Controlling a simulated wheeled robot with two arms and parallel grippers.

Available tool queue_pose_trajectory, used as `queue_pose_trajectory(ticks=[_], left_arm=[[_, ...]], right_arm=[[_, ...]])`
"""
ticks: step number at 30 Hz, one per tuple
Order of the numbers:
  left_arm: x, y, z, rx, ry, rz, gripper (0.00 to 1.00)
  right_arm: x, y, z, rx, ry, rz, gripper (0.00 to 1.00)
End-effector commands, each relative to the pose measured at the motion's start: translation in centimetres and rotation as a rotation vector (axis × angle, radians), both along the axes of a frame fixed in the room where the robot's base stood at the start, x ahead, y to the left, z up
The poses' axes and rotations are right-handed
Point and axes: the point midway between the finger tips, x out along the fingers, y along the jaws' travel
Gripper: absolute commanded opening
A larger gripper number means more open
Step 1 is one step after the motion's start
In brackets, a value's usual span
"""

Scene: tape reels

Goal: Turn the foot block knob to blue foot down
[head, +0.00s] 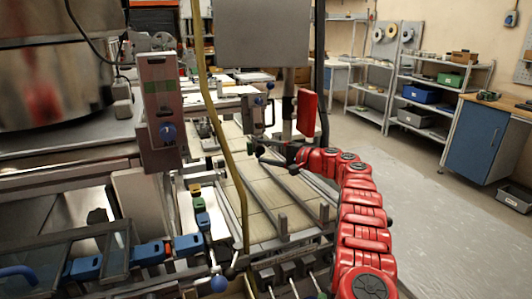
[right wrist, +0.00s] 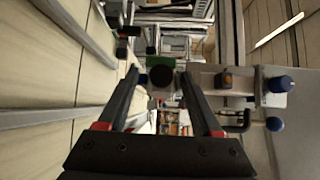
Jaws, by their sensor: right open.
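In the right wrist view, a dark round knob (right wrist: 161,77) faces the camera. A green piece (right wrist: 160,62) shows just behind it, and an orange piece (right wrist: 227,80) sits to its right on a grey arm. Contact cannot be told. In the head view, my right gripper (head: 259,152) is beside the small machine's grey bracket, where the knob is too small to read. My left gripper is not in view.
A grey panel with a blue knob (head: 167,133) stands at the left, near a large metal drum (head: 55,75). A yellow hose (head: 226,150) hangs left of my right gripper. Two blue knobs (right wrist: 280,84) show at the right in the wrist view. Open floor (head: 445,215) lies right.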

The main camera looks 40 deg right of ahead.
Motion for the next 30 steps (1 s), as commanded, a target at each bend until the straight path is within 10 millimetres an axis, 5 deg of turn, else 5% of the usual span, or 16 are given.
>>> queue_pose_trajectory(ticks=[17,30], left_arm=[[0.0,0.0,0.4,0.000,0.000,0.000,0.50],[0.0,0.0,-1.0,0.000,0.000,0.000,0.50]], right_arm=[[-2.5,-1.2,0.4,-0.001,-0.001,-0.001,0.67],[-11.8,-5.8,1.0,-0.002,-0.004,-0.003,0.67]])
